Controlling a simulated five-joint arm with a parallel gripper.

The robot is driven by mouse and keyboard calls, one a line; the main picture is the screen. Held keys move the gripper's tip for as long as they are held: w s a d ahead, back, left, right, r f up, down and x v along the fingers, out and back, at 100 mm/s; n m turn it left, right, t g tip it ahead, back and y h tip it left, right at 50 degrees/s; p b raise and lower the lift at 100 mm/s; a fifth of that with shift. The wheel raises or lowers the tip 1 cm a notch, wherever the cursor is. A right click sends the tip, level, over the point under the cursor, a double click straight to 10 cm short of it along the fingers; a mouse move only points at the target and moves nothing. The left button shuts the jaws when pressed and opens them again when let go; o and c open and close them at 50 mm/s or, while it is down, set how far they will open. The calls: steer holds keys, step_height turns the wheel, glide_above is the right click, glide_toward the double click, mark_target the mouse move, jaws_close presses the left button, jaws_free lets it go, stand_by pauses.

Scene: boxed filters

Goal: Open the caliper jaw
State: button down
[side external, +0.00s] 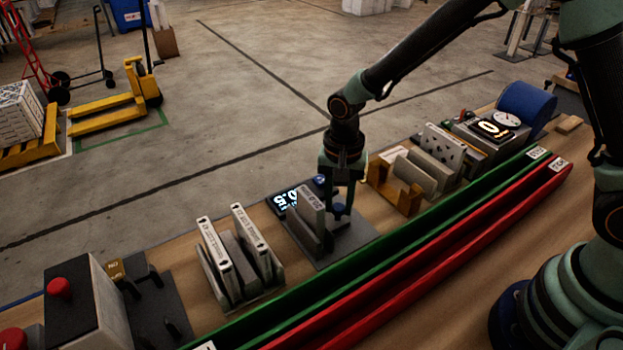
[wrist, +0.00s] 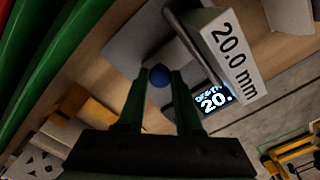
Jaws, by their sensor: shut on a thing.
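The caliper station is a grey plate (side external: 352,245) on the bench with a dark digital display (side external: 284,199). My gripper (side external: 343,203) is over the plate, right of the block, pointing down. In the wrist view its green fingers are shut on a round blue knob (wrist: 159,75). The jaw faces are largely hidden.
A rack of labelled boxes (side external: 240,265) stands to the left, and an orange holder with grey plates (side external: 402,190) to the right. Long green (side external: 400,238) and red (side external: 420,262) rails run along the near side. A control box with a red button (side external: 59,287) sits front left.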

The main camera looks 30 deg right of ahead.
stand_by(0.8)
steer(key=shift+d+r, duration=0.1)
steer(key=shift+d, duration=1.5)
steer(key=c, duration=0.6)
jaws_free()
steer(key=shift+a+r, duration=0.1)
steer(key=shift+r, duration=0.35)
step_height(320, 180, up, 11)
steer(key=shift+r, duration=0.1)
